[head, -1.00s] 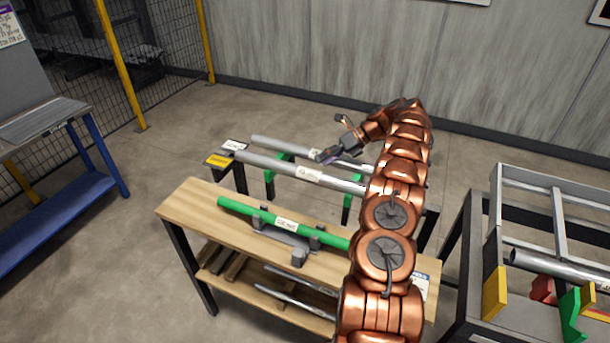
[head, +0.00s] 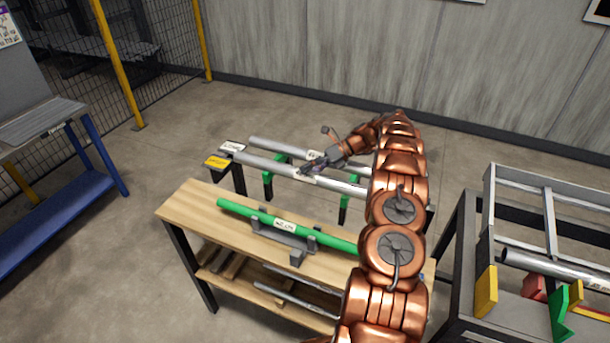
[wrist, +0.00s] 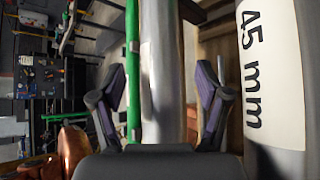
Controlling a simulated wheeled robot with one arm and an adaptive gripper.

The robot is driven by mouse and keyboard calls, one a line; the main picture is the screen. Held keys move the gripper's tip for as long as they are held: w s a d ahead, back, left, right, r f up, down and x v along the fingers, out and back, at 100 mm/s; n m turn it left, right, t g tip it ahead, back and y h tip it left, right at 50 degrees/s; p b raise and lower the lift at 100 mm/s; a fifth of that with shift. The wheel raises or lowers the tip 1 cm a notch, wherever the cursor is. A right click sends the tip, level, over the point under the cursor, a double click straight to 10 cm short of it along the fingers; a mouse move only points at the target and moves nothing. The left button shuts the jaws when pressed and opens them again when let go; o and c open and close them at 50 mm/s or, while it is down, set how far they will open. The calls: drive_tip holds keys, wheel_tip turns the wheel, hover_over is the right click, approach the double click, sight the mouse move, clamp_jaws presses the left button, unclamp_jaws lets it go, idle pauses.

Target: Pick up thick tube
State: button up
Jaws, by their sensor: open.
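Two long grey tubes lie side by side on a dark rack with green supports: a front tube (head: 262,163) and a back tube (head: 275,146). I cannot tell for sure which is the thick one. My gripper (head: 307,168) is over the front tube near its label in the head view. In the wrist view my gripper (wrist: 161,72) is open and empty, with a grey tube (wrist: 163,95) running between the fingers, apparently beyond them. A wider-looking tube labelled "45 mm" (wrist: 262,70) runs close by on the right, outside the fingers.
A green tube (head: 245,210) lies in a grey holder on the wooden table (head: 180,207) in front of the rack. It also shows in the wrist view (wrist: 132,70). A metal frame stand (head: 505,190) is at right, a blue-legged bench (head: 60,200) at left.

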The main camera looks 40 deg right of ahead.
drive_tip(key=shift+p+x, duration=0.3)
drive_tip(key=shift+x, duration=0.7)
clamp_jaws()
